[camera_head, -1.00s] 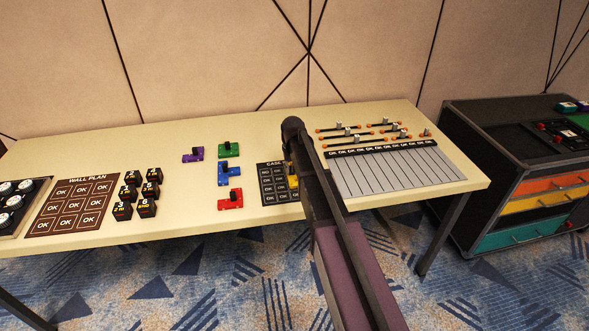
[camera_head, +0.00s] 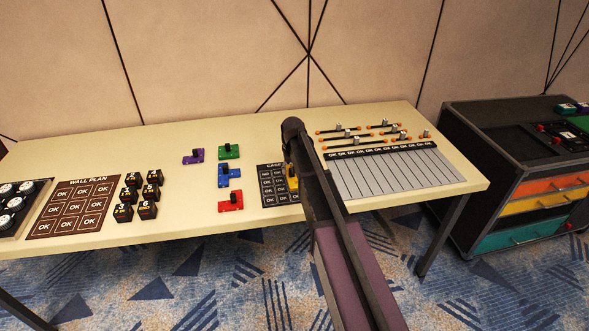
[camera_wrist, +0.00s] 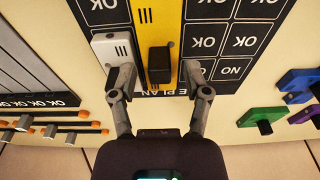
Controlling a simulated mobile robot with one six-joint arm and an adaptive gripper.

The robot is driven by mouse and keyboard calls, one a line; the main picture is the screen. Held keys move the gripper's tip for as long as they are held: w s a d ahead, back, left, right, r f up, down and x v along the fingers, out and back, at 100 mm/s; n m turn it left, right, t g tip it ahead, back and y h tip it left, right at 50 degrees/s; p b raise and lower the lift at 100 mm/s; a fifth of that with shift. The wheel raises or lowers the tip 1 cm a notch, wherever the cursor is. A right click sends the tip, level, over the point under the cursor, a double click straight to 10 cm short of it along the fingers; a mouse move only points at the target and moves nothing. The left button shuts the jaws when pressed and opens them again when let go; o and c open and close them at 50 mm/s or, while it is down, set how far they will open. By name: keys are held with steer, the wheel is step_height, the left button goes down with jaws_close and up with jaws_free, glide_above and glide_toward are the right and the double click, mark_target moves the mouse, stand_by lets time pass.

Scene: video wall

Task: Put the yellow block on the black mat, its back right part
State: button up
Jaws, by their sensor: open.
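The yellow block (camera_wrist: 172,22) with a dark knob lies over the back part of the black mat (camera_wrist: 215,72) in the wrist view, covering part of its title. That view is turned round, with the mat's back edge low. My gripper (camera_wrist: 160,80) is open, one finger on each side of the yellow block, with gaps beside the knob. In the head view, the yellow block (camera_head: 291,178) is partly hidden by my arm, as is the right side of the mat (camera_head: 267,195). I cannot tell whether the block rests fully on the mat.
A white block (camera_wrist: 112,48) lies close beside the yellow one, by my left finger in the wrist view. Purple (camera_head: 194,156), green (camera_head: 229,151), blue (camera_head: 228,176) and red (camera_head: 230,201) blocks stand left of the mat. A fader board (camera_head: 395,172) lies to its right.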

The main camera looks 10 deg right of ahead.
mark_target(293, 179)
step_height(293, 179, up, 11)
steer(key=s+p, duration=0.1)
steer(key=p, duration=0.9)
steer(key=shift+s+p, duration=0.15)
steer(key=shift+p, duration=0.2)
steer(key=shift+r, duration=0.15)
steer(key=s+g, duration=0.1)
steer(key=s, duration=2.6)
steer(key=shift+s+d, duration=0.35)
steer(key=shift+d, duration=0.1)
